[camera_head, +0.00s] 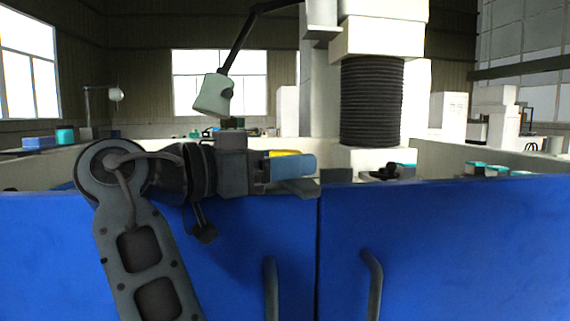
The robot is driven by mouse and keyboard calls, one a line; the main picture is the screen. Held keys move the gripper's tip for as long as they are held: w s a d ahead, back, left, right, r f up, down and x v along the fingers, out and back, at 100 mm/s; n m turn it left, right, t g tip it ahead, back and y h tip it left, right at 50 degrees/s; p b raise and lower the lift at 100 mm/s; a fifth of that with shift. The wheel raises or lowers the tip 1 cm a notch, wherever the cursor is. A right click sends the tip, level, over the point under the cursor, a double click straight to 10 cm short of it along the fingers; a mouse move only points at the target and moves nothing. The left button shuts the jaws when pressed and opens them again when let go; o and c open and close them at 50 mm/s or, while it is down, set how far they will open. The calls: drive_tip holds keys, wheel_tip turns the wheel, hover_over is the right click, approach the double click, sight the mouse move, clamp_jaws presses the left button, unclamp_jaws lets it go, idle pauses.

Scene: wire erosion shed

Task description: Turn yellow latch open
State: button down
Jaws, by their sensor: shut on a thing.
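The yellow latch (284,153) shows as a thin yellow strip at the top of the blue doors, near the seam between them. Most of it is hidden behind my gripper. My gripper (303,176) reaches in from the left, level with the doors' top edge, and is shut on the latch. A blue finger part covers the latch's front. How far the latch is turned cannot be told from this view.
Two blue doors, left (230,255) and right (450,250), meet at a vertical seam. Each has a dark upright handle, left (270,285) and right (373,280). Behind them stand a black bellows column (371,102) and a pale lamp (213,95) on a dark arm.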

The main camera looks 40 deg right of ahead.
drive_tip(key=c, duration=0.5)
unclamp_jaws()
drive_tip(key=shift+w+a+b, duration=0.25)
drive_tip(key=shift+a, duration=1.7)
drive_tip(key=shift+w+a+b, duration=0.2)
drive_tip(key=shift+a, duration=1.75)
